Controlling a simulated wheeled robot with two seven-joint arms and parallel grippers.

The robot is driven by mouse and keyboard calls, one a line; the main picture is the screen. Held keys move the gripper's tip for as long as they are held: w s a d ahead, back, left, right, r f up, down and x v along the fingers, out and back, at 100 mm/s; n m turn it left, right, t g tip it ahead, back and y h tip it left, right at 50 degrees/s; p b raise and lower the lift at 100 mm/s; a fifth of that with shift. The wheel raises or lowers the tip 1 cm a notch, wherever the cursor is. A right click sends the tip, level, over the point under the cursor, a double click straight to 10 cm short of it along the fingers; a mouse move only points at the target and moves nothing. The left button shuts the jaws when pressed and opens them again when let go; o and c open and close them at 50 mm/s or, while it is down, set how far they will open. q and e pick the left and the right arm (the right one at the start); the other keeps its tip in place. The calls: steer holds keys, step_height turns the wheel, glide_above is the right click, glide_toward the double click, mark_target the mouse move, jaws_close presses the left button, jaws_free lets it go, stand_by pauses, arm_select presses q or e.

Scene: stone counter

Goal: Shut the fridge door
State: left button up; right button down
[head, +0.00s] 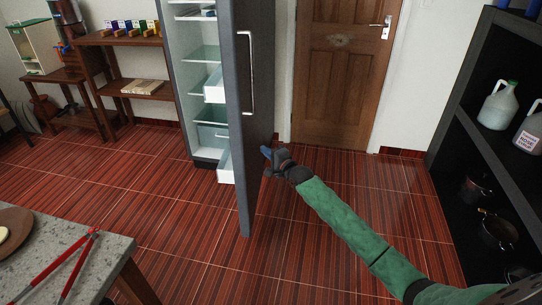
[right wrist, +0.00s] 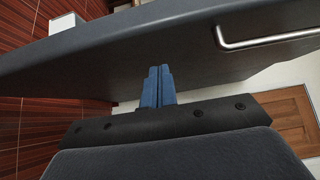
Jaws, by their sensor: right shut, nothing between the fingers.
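The fridge (head: 207,80) stands against the back wall with its shelves and drawers showing. Its grey door (head: 252,135) is wide open and swung out toward me, with a metal handle (head: 247,75) on its right face. My right gripper (head: 268,153) is shut and empty, low beside the outer face of the door. In the right wrist view the blue fingers (right wrist: 158,85) are together, in front of the door's dark face (right wrist: 150,55), and the handle (right wrist: 265,40) is up to the right. I cannot tell whether the fingers touch the door. My left gripper is not in view.
A stone counter (head: 95,265) with red-handled tongs (head: 75,262) is at the lower left. A wooden room door (head: 335,75) is behind. A dark shelf (head: 470,140) with jugs and pots stands on the right. The tiled floor (head: 170,225) between is clear.

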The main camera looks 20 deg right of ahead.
mark_target(243, 141)
steer(key=w+a, duration=0.2)
steer(key=w, duration=0.1)
steer(key=w+a+p, duration=0.1)
steer(key=w+a, duration=0.1)
steer(key=w, duration=0.1)
steer(key=shift+a, duration=0.35)
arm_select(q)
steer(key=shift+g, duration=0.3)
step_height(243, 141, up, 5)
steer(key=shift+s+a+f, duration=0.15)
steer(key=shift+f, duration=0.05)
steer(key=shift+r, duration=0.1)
arm_select(e)
steer(key=shift+a, duration=0.15)
